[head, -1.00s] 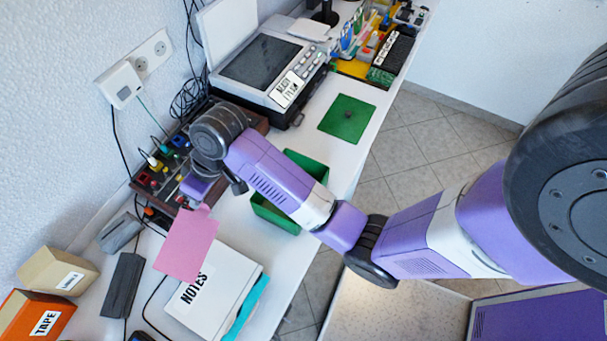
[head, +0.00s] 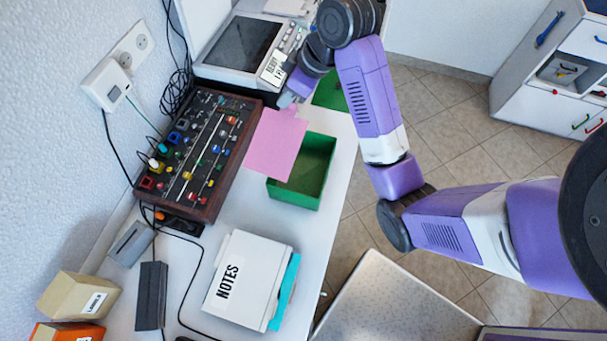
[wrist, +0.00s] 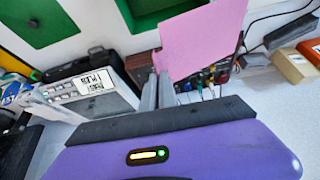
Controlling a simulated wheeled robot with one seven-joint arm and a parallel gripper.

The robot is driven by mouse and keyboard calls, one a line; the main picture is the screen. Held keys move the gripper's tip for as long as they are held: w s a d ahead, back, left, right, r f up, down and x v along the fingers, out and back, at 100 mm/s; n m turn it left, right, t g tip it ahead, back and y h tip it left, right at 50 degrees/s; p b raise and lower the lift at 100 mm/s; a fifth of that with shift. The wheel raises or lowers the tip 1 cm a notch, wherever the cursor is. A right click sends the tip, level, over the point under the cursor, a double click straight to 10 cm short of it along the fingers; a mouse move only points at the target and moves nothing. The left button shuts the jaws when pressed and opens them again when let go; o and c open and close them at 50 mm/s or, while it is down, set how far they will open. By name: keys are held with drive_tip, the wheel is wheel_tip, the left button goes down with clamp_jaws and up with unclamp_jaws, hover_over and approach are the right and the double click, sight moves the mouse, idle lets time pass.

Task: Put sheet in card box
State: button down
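My gripper (head: 289,102) is shut on one end of a pink sheet (head: 274,145), which hangs out from the fingertips toward the front. The sheet also shows in the wrist view (wrist: 203,38), beyond the two grey fingers (wrist: 158,80). An open green box (head: 293,198), likely the card box, stands on the white table just right of and partly behind the sheet. The sheet covers part of the box's left side in the head view. How high the sheet is above the box I cannot tell. The green box also shows at the top of the wrist view (wrist: 140,22).
A green flat square (head: 327,92) lies behind the box, partly hidden by my arm. A mixer panel (head: 185,150) is to the left and a printer (head: 243,50) at the back.

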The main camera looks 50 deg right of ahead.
drive_tip(key=s+d+r, duration=0.2)
drive_tip(key=d, duration=0.2)
wheel_tip(320, 180, down, 20)
drive_tip(key=n+b, duration=0.1)
drive_tip(key=b, duration=0.2)
drive_tip(key=shift+s+d+r+b, duration=0.15)
drive_tip(key=shift+s+d+b, duration=0.1)
drive_tip(key=shift+s+b, duration=0.15)
drive_tip(key=c, duration=1.9)
unclamp_jaws()
drive_tip(key=shift+c, duration=0.2)
